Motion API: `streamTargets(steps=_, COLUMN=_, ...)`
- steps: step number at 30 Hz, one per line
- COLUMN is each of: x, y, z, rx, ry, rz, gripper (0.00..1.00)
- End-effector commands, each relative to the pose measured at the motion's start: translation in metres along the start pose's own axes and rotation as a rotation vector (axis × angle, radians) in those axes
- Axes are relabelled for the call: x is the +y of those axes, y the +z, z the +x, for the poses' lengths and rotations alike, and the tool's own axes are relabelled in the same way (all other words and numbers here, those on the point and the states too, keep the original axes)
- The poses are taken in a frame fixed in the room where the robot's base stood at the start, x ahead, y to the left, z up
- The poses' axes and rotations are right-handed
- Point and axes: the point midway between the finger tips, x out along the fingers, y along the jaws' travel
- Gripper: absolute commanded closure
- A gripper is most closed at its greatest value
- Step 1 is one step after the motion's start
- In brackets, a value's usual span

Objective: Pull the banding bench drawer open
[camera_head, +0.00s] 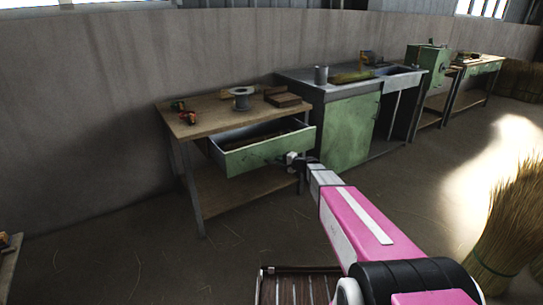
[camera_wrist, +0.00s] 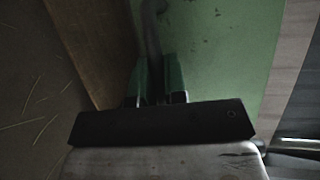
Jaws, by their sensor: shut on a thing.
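The banding bench (camera_head: 205,122) is a wooden-topped table with metal legs. Its green drawer (camera_head: 262,155) stands out from under the top, open, with dark contents showing inside. My gripper (camera_head: 292,158) is at the right part of the drawer front. In the wrist view my gripper (camera_wrist: 158,97) is shut on a dark bar-like handle (camera_wrist: 152,35) in front of the green drawer face (camera_wrist: 215,50). The fingertips' exact grip is dim and partly hidden.
On the bench top are a spool (camera_head: 242,98), a brown block (camera_head: 284,99) and a small orange-and-black tool (camera_head: 186,115). A green cabinet with a sink (camera_head: 350,130) stands to the right. Broom straw (camera_head: 510,225) stands at the right. Floor before the bench is clear.

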Motion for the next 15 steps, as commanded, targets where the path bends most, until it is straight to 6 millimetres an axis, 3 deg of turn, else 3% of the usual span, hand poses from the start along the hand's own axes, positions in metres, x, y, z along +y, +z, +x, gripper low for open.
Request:
streamTargets(steps=1, x=0.002, y=0.008, z=-0.015, rx=0.001, ry=0.001, rz=0.0, gripper=1.0)
streamTargets(steps=6, x=0.009, y=0.018, z=-0.041, rx=0.001, ry=0.001, rz=0.0, gripper=1.0)
streamTargets(steps=15, x=0.014, y=0.027, z=-0.064, rx=-0.001, ry=0.001, rz=-0.001, gripper=1.0)
